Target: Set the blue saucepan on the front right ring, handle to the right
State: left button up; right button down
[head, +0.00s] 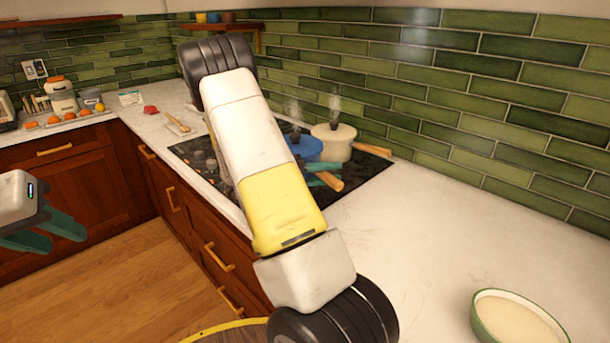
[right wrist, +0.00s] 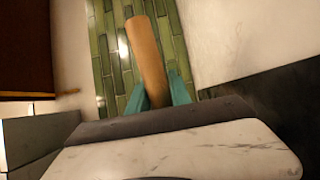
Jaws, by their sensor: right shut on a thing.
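The blue saucepan (head: 306,149) shows beside my right arm in the head view, over the black hob (head: 362,176). My arm hides its left part, and I cannot tell whether its base touches the hob. My right gripper (head: 322,174) is shut on its wooden handle (head: 330,182), which points to the lower right. In the right wrist view the handle (right wrist: 147,58) stands between the teal fingers (right wrist: 158,92). The front rings are mostly hidden by my arm. My left gripper (head: 62,232) is open and empty at the left, in front of the cabinets.
A cream pot (head: 335,141) stands close behind the saucepan, its wooden handle (head: 372,150) pointing right. Steam rises near both. A green-rimmed bowl (head: 515,318) is at the lower right. The white counter (head: 430,225) between is clear. A tiled wall bounds the back.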

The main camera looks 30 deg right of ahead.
jog(key=f, duration=0.1)
jog(key=w+f, duration=0.1)
jog(key=w+d+f, duration=0.1)
jog(key=shift+f, duration=0.3)
dwell(0.3)
jog(key=c, duration=1.2)
grip_release()
jog(key=shift+s+f, duration=0.1)
